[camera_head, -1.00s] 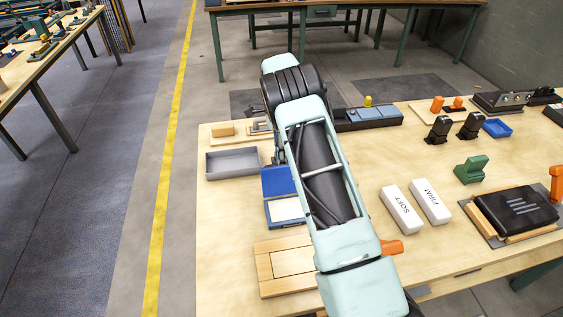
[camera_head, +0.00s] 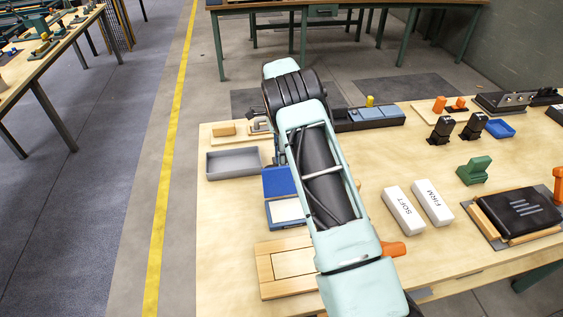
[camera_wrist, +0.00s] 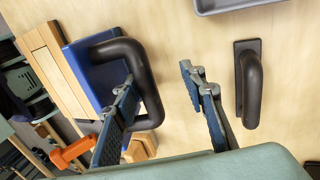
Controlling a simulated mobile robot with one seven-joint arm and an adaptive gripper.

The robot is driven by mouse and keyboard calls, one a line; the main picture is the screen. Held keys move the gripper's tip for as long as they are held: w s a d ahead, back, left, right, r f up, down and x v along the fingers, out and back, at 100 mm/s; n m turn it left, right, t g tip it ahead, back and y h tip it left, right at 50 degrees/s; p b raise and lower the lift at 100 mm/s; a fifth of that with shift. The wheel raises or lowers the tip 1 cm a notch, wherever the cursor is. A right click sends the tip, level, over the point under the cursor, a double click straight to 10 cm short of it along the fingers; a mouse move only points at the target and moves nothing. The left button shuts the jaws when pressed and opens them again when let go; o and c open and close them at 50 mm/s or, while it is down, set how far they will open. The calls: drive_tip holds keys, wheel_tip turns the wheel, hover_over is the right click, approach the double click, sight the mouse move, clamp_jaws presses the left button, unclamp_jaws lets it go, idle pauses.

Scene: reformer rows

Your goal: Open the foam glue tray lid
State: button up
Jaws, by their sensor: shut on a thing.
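The foam glue tray (camera_head: 284,226) is blue and stands on the bench left of my arm, with a pale white surface showing inside. Its blue lid (camera_head: 278,181) is raised along the far side of the tray. In the wrist view the lid (camera_wrist: 83,68) shows its other face, with a thick black loop handle (camera_wrist: 152,90). My gripper (camera_wrist: 160,85) has one finger inside the handle loop and the other outside it, shut on the handle bar.
A grey open tray (camera_head: 233,162) lies just left beyond the lid. A wooden frame (camera_head: 268,290) lies in front of the tray. Another dark handle (camera_wrist: 250,85) stands beside my outer finger. White SOFT (camera_head: 404,209) and FIRM (camera_head: 433,203) blocks lie right of my arm.

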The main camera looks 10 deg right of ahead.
drive_tip(key=shift+w+r, duration=0.3)
drive_tip(key=shift+r, duration=0.05)
drive_tip(key=v, duration=0.7)
idle(0.4)
drive_tip(key=shift+s+d, duration=0.1)
drive_tip(key=shift+s, duration=0.15)
